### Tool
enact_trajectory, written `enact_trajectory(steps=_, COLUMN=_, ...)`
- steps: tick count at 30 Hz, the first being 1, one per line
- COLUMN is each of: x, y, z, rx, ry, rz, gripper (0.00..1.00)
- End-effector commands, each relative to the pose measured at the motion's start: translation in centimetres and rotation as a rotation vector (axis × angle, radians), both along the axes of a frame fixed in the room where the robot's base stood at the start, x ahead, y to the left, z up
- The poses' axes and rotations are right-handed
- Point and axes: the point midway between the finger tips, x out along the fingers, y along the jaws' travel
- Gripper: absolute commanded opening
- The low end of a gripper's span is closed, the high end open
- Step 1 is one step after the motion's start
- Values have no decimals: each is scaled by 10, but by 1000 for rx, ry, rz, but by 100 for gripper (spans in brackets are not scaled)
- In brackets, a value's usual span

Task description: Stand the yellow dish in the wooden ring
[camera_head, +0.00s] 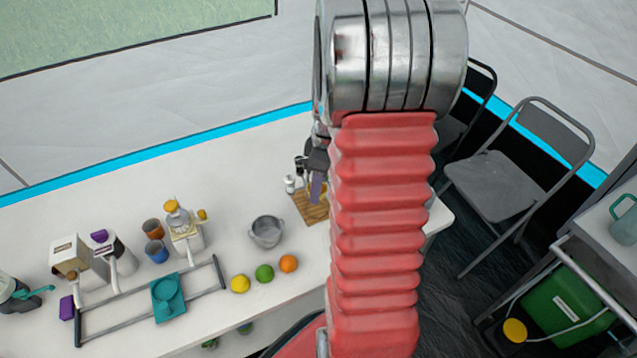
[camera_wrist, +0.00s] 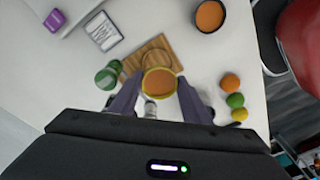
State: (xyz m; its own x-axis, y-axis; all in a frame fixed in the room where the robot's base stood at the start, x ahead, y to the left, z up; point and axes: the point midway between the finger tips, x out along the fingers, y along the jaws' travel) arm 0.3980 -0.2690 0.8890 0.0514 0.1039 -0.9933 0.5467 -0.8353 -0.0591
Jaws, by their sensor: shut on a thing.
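The yellow dish (camera_wrist: 147,86) has a yellow rim and an orange-brown inside. In the wrist view it sits between the purple fingertips of my gripper (camera_wrist: 158,86), which is shut on it. The wooden ring (camera_wrist: 143,58) is a thin round outline on the wooden board, just beyond the dish in that view. The dish overlaps the near part of the board, and its height above it is hard to tell. In the head view my gripper (camera_head: 317,187) is over the wooden board (camera_head: 308,208), and my arm hides much of that area; the ring is not clear there.
A green can (camera_wrist: 107,78) stands close left of the dish in the wrist view. A small white jar (camera_head: 290,184) stands beside the board. A metal pot (camera_head: 266,231), lemon (camera_head: 240,284), lime (camera_head: 264,273) and orange (camera_head: 288,263) stand nearby on the white table.

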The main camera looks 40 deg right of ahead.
Motion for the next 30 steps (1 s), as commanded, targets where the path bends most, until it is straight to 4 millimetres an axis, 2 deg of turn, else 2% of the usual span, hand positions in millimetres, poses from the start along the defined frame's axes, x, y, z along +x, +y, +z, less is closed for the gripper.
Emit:
enact_trajectory(steps=8, x=2, y=2, z=-8, rx=1, ry=0, rz=5, gripper=30)
enact_trajectory(steps=24, x=2, y=3, z=-51, rx=1, ry=0, rz=6, gripper=30)
enact_trajectory(steps=30, x=2, y=3, z=-57, rx=0, ry=0, rz=7, gripper=30)
